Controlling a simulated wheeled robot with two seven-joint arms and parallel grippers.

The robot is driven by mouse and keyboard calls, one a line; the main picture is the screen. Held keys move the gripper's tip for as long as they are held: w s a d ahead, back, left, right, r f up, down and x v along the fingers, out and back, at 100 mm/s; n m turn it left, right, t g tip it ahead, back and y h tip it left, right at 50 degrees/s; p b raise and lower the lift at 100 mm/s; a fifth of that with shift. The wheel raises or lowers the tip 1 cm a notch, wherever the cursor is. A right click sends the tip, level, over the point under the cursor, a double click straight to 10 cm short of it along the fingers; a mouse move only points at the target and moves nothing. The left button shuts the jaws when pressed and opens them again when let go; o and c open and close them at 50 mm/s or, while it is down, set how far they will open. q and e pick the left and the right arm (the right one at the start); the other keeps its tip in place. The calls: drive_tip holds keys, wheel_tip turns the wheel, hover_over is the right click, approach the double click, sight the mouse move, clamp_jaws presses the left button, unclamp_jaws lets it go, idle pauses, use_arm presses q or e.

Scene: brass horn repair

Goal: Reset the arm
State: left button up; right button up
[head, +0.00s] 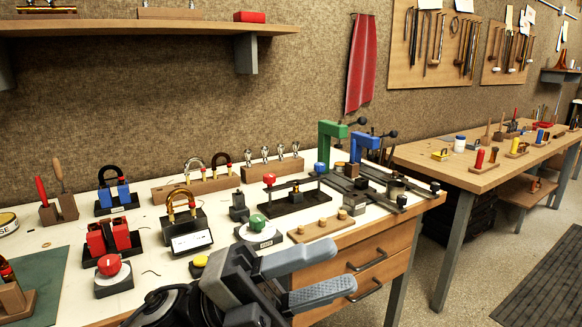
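My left gripper (347,267) is at the bottom centre of the head view, by the front edge of the workbench (150,268). Its two grey fingers point right and stand apart. The gap between them is empty, and the drawer front (334,267) shows behind it. The dark body of my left arm comes in from the bottom left. My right gripper is out of view.
Near the fingers stand a green-knobbed device (258,233), a wooden peg strip (320,229) and a yellow-topped block (199,265). A red-knobbed block (112,272) lies left. Green and blue clamps (328,140) rise behind. Open floor (480,250) lies right.

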use_arm(q)
drive_tip(key=w+a+f+n+t+y, duration=0.3)
drive_tip(key=a+f+n+t+y, duration=0.2)
drive_tip(key=f+n+t+y, duration=0.65)
drive_tip(key=w+a+f+n+t+y, duration=0.2)
drive_tip(key=w+a+f+n+t, duration=0.2)
drive_tip(key=n+t, duration=0.85)
drive_tip(key=s+a+f+n+g+y, duration=0.3)
drive_tip(key=s+f+n+g, duration=0.2)
drive_tip(key=f, duration=0.5)
drive_tip(key=s+a+f+n+g+y, duration=0.3)
drive_tip(key=s+f+n+g, duration=0.3)
drive_tip(key=f, duration=0.4)
drive_tip(key=shift+s+a+n+p, duration=0.4)
drive_tip(key=shift+s+a+n, duration=0.2)
drive_tip(key=shift+s+a, duration=0.2)
